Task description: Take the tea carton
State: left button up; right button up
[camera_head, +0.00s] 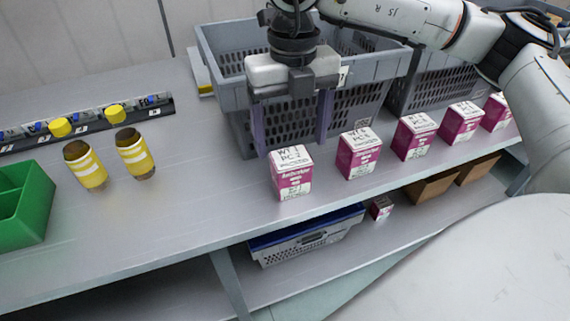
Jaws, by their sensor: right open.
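Several pink and white tea cartons stand upright in a row along the front of the grey table: a leftmost carton (291,174), a second carton (359,155), a third (415,137), a fourth (461,124) and one at the far right (496,112). My right gripper (292,143) is open and empty, pointing down. Its two fingers appear just behind and above the leftmost carton, in front of the grey crate. I cannot tell the exact gap between fingers and carton. My left gripper is not in view.
A grey perforated crate (222,82) stands behind the cartons, with another crate (435,88) to its right. Two yellow-labelled jars (135,155) and a green bin (25,205) stand at left. Below are a blue-rimmed basket (305,238), a small carton (381,208) and brown boxes (433,188).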

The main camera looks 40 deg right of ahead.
aim_at(291, 157)
jog(key=shift+s+f, duration=0.15)
jog(key=shift+f, duration=0.45)
jog(key=shift+a+f+p, duration=0.15)
jog(key=shift+f+p, duration=0.25)
jog(key=shift+f, duration=2.5)
jog(key=c, duration=1.3)
